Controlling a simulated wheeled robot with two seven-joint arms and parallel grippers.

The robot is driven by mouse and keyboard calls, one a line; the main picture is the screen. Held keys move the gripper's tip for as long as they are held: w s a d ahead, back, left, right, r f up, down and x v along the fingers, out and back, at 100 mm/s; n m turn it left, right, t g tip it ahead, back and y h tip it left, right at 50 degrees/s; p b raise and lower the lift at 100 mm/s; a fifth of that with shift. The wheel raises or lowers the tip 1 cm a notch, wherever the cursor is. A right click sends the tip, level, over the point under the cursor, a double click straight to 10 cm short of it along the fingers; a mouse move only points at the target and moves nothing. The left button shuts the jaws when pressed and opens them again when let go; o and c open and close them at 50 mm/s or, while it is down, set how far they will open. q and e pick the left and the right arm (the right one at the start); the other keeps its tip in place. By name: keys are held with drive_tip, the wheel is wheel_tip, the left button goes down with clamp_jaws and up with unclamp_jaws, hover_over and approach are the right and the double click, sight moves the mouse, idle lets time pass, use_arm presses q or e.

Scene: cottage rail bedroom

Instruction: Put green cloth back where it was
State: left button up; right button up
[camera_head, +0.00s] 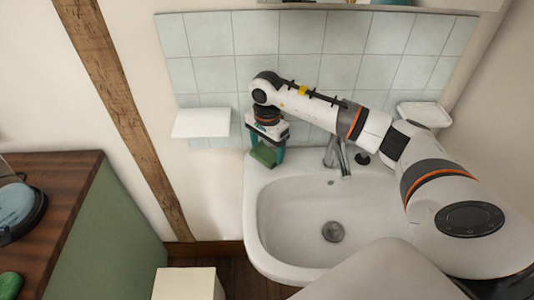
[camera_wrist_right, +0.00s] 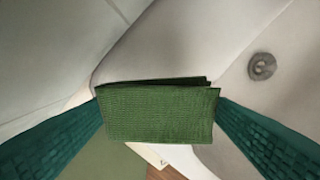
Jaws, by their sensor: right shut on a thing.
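A folded green cloth (camera_head: 264,156) is at the back left corner of the white sink (camera_head: 262,235). My right gripper (camera_head: 266,146) is over that corner and shut on the cloth. In the right wrist view the cloth (camera_wrist_right: 160,112) sits between the two teal fingers, which touch its left and right sides. The sink with its drain (camera_wrist_right: 262,66) lies behind it there. I cannot tell whether the cloth touches the sink rim. My left gripper is not in view.
A faucet (camera_head: 337,155) stands at the sink's back edge, right of the gripper. White ledges (camera_head: 201,123) and (camera_head: 424,113) are on the tiled wall. A wooden-topped green cabinet (camera_head: 60,185) is at left, with a green object (camera_head: 10,285) on it. A pale box (camera_head: 188,284) is below.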

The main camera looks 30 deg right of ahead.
sight(267, 149)
wheel_tip(267, 149, down, 3)
drive_tip(key=shift+f+p, duration=0.1)
drive_tip(key=shift+p, duration=0.6)
drive_tip(key=shift+w+f, duration=0.15)
drive_tip(key=shift+f, duration=0.05)
drive_tip(key=shift+d, duration=0.1)
drive_tip(key=o, duration=0.9)
wheel_tip(267, 149, up, 12)
drive_tip(key=shift+f+b, duration=0.1)
drive_tip(key=shift+b, duration=1.15)
